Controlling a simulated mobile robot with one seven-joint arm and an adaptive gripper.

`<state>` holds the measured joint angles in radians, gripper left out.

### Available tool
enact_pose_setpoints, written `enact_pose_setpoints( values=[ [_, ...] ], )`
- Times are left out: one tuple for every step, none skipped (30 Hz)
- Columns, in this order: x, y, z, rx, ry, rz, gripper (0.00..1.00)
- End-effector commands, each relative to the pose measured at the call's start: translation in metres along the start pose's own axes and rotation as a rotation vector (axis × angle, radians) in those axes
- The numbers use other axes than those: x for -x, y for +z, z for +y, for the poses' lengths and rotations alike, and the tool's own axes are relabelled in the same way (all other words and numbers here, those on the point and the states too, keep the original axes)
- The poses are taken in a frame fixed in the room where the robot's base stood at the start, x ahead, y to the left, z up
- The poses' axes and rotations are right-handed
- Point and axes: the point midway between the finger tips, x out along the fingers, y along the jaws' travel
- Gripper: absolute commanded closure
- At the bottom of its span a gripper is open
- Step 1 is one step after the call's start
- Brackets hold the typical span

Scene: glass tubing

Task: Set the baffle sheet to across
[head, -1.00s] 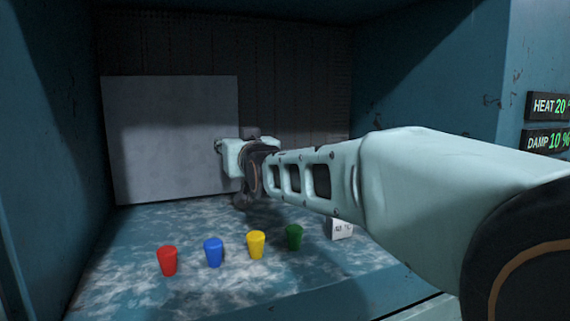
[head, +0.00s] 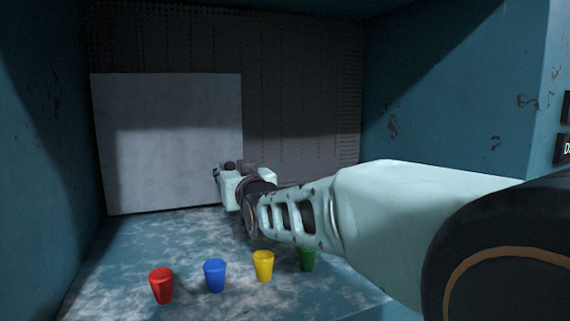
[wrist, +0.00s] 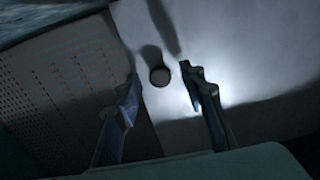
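The baffle sheet (head: 165,105) is a pale grey, nearly square panel standing upright at the back left of the chamber, in front of part of the dark perforated back wall. In the wrist view the sheet (wrist: 225,55) shows brightly lit, with a dark round knob (wrist: 160,76) near its edge. My gripper (wrist: 163,84) is open, its two fingers apart on either side of the knob in the picture; I cannot tell whether they touch it. In the head view my gripper (head: 222,174) is by the sheet's right edge, and its fingertips are hard to make out.
A red cup (head: 162,286), a blue cup (head: 215,276), a yellow cup (head: 263,266) and a green cup (head: 307,260) stand in a row on the mottled floor below my arm. The perforated wall (head: 310,100) is bare right of the sheet. Blue side walls enclose the chamber.

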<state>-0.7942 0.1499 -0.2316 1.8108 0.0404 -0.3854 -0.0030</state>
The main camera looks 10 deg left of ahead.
Motion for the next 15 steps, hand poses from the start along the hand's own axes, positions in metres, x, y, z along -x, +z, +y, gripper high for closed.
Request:
enact_pose_setpoints(
  values=[
    [0.0000, -0.0006, -0.0004, 0.000, 0.000, 0.000, 0.63],
    [0.0000, -0.0005, -0.0005, 0.000, 0.000, -0.001, 0.63],
    [0.0000, -0.0003, -0.0006, 0.000, 0.000, -0.001, 0.63],
    [0.0000, -0.0002, -0.0006, 0.000, 0.000, -0.001, 0.63],
    [0.0000, -0.0002, -0.0006, 0.000, 0.000, 0.000, 0.63],
    [0.0000, -0.0001, -0.0006, 0.000, 0.000, 0.000, 0.63],
    [0.0000, 0.0000, -0.0006, 0.000, 0.000, 0.000, 0.63],
    [0.0000, 0.0000, -0.0006, 0.000, 0.000, 0.000, 0.63],
    [0.0000, 0.0001, -0.0006, 0.000, 0.000, 0.000, 0.63],
    [0.0000, 0.0001, -0.0006, 0.000, 0.000, 0.000, 0.63],
    [0.0000, 0.0001, -0.0006, 0.000, 0.000, 0.000, 0.63],
    [0.0000, 0.0001, -0.0006, 0.000, 0.000, 0.000, 0.63],
    [0.0000, 0.0001, -0.0006, 0.000, 0.000, 0.000, 0.63],
    [0.0000, 0.0000, -0.0006, 0.000, 0.000, 0.000, 0.63],
    [0.0000, 0.0000, -0.0006, 0.000, 0.000, 0.000, 0.67]
  ],
)
